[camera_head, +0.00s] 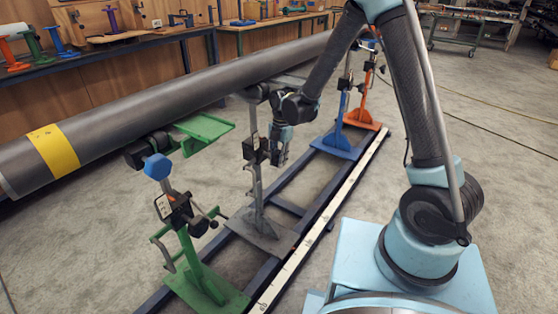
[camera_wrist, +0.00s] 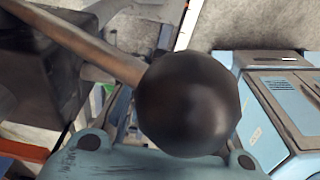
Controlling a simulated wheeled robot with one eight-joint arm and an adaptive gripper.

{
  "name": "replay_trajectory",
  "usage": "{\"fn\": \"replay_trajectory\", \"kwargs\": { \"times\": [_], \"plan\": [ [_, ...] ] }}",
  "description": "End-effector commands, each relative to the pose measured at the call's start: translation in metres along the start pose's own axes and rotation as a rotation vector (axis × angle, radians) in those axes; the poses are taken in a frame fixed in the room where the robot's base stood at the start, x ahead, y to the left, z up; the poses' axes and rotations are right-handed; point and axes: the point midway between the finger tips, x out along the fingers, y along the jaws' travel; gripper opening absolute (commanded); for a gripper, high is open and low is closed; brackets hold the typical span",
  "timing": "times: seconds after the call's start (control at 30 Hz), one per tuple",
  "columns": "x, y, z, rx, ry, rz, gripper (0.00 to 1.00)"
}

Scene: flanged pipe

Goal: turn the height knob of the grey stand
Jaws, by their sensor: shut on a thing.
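The grey stand (camera_head: 257,190) stands upright on the rail between the green stand and the blue stand, under the long pipe. My gripper (camera_head: 279,157) is at the right side of this stand, at the height of its black clamp block (camera_head: 252,147). In the wrist view, a dark round knob (camera_wrist: 188,103) on a brown rod (camera_wrist: 85,45) fills the middle, right in front of my light-blue gripper (camera_wrist: 165,165). My gripper is shut on this knob. The fingertips are largely hidden, and the knob cannot be made out in the head view.
The grey pipe (camera_head: 190,85) with a yellow band runs above the stands. A green stand (camera_head: 205,275) is nearest, with blue (camera_head: 337,140) and orange (camera_head: 363,118) stands farther along the rail (camera_head: 325,215). Workbenches line the wooden wall.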

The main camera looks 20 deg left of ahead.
Motion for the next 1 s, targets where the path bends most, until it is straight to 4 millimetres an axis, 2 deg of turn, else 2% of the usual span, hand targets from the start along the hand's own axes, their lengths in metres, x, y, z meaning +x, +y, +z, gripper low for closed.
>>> {"fn": "replay_trajectory", "kwargs": {
  "times": [0.07, 0.1, 0.17, 0.57, 0.8, 1.0],
  "plan": [
    [0.0, -0.001, 0.0, 0.0, -0.001, -0.001, 0.0],
    [0.0, -0.001, 0.0, 0.0, -0.001, -0.001, 0.3],
    [0.0, -0.001, 0.0, 0.0, -0.001, -0.001, 0.43],
    [0.0, 0.0, 0.0, 0.0, -0.012, 0.0, 0.43],
    [0.0, -0.001, -0.002, -0.004, -0.135, 0.001, 0.43],
    [-0.032, -0.001, -0.004, 0.0, -0.133, 0.001, 0.43]
  ]
}}
